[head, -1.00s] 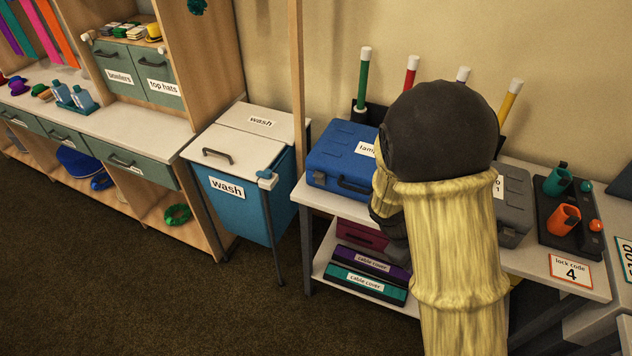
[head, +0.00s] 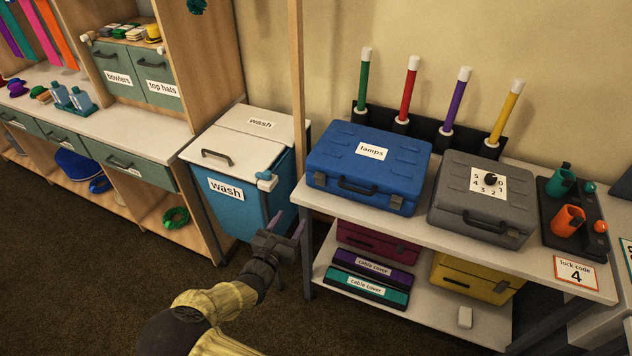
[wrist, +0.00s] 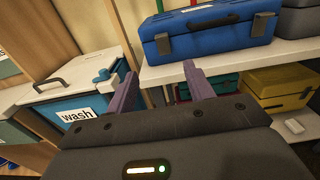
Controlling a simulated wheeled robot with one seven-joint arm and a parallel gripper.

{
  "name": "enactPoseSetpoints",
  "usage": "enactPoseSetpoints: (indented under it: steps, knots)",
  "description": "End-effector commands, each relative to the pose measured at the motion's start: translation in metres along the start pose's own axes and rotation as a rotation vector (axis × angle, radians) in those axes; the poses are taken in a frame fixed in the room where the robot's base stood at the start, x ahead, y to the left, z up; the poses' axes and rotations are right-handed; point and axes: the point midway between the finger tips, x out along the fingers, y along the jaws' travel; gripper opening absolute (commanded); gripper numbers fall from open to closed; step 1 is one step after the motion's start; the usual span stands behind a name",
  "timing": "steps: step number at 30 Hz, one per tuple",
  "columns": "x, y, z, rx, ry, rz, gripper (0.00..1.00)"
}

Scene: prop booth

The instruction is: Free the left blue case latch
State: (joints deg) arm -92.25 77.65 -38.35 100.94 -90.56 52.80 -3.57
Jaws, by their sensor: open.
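The blue case (head: 335,154), labelled "lamps", lies shut on the white table top. Its left latch (head: 319,180) is a small dark piece on the front face; in the wrist view the latch (wrist: 163,44) shows dark grey at the front left edge. Whether it is fastened is too small to tell. The right latch (head: 397,202) sits beyond the dark handle (head: 357,188). My gripper (head: 288,226) is open and empty, in front of the table's left end, below and left of the case, touching nothing visible. In the wrist view its purple fingers (wrist: 160,75) point toward the table.
A grey case (head: 460,225) with a number dial stands right of the blue case. The blue wash bin (head: 225,215) stands close left of my gripper. Magenta and yellow cases and cable covers fill the lower shelf. Colored tubes stand behind the cases. The floor in front is clear.

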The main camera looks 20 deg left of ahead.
Motion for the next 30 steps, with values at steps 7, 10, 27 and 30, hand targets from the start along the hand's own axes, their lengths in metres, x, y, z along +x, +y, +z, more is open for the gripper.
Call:
enactPoseSetpoints:
  steps: [7, 10, 27, 30]
  knots:
    - [0.001, -0.001, 0.0, 0.002, 0.003, -0.005, 0.53]
    - [0.006, -0.002, 0.001, 0.003, 0.003, -0.007, 0.53]
    - [0.094, -0.004, 0.001, 0.004, 0.003, -0.009, 0.53]
    - [0.112, -0.003, 0.001, 0.004, 0.003, -0.008, 0.53]
